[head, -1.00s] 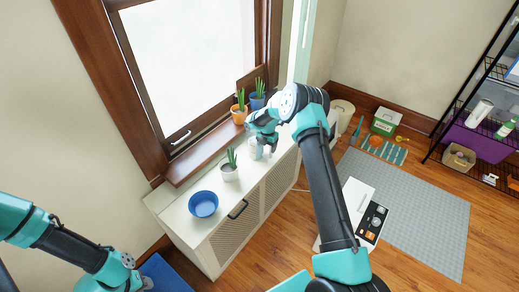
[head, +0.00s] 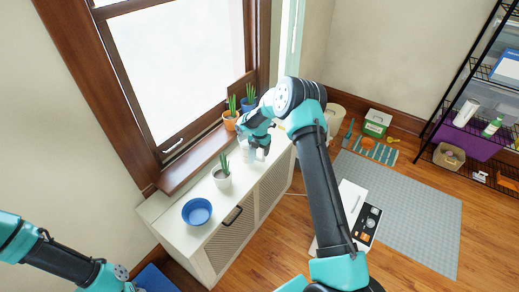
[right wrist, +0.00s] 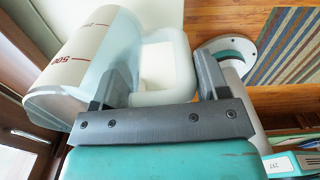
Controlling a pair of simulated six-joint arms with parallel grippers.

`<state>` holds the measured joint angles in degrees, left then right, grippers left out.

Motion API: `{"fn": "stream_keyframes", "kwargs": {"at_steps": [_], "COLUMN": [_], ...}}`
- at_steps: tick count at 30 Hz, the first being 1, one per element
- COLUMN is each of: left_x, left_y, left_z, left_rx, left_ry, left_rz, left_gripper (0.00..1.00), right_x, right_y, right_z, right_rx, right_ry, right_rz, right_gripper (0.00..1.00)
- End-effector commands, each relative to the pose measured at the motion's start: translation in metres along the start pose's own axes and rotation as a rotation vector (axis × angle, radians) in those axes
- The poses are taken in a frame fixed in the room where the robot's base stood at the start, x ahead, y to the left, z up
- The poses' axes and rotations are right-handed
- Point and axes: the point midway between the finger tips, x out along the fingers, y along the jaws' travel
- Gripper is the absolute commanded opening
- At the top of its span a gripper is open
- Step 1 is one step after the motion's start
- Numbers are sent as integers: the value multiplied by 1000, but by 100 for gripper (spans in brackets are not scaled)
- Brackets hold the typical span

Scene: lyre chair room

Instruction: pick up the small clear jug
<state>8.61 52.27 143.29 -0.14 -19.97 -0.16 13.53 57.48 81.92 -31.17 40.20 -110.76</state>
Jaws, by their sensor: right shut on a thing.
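The small clear jug (right wrist: 90,65) with red volume marks shows large in the right wrist view, tilted in that picture. Its pale, looped handle (right wrist: 180,45) lies between the fingers of my right gripper (right wrist: 165,85), which is shut on it. In the head view the jug (head: 249,153) is small and partly hidden by my right gripper (head: 258,152), above the far part of the white cabinet. Whether its base touches the cabinet top is unclear. My left arm is at the lower left, and its fingers are out of the picture.
On the white cabinet (head: 168,218) stand a blue bowl (head: 197,211) and a plant in a white pot (head: 222,178), close to the jug. An orange pot (head: 230,121) and a blue pot (head: 249,104) stand by the window. The cabinet top between bowl and front edge is clear.

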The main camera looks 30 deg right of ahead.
Motion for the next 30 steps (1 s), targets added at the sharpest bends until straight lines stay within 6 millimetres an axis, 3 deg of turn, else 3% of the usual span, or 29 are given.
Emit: {"fn": "stream_keyframes", "kwargs": {"at_steps": [19,30], "left_x": [0,0], "left_y": [0,0], "left_z": [0,0], "left_rx": [0,0], "left_ry": [0,0], "left_rz": [0,0], "left_gripper": [32,32], "right_x": [-12,-14], "right_y": [-52,-65], "right_z": [-97,-122], "right_rx": [-3,0], "right_ry": [-1,-2], "right_rz": [1,4], "right_gripper": [16,16]}}
